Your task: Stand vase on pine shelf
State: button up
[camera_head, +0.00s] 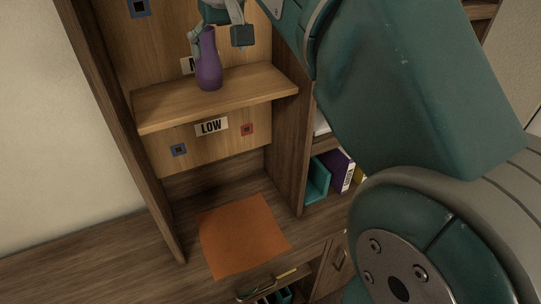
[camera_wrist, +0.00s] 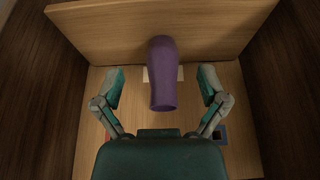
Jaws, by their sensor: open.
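The purple vase (camera_head: 209,62) stands upright on the light pine shelf (camera_head: 165,108) in the head view. In the wrist view the vase (camera_wrist: 163,75) shows between my open fingers, with its mouth toward me and clear space on both sides. The pine shelf (camera_wrist: 90,30) shows behind it there. My gripper (camera_head: 218,38) is open around the upper part of the vase in the head view. Its fingers, seen in the wrist view (camera_wrist: 162,88), do not touch the vase.
Below the shelf are a "LOW" label (camera_head: 211,126) and small blue (camera_head: 179,150) and red (camera_head: 247,129) markers. An orange mat (camera_head: 243,235) lies on the desk, bare. Dark wooden side panels (camera_head: 289,150) flank the shelf. Books (camera_head: 337,170) stand in the right cubby.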

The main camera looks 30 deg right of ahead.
jog(key=s+f, duration=0.9)
jog(key=f, duration=0.2)
jog(key=s+f+t, duration=0.1)
jog(key=s+f, duration=0.8)
jog(key=f, duration=0.3)
jog(key=shift+f, duration=0.2)
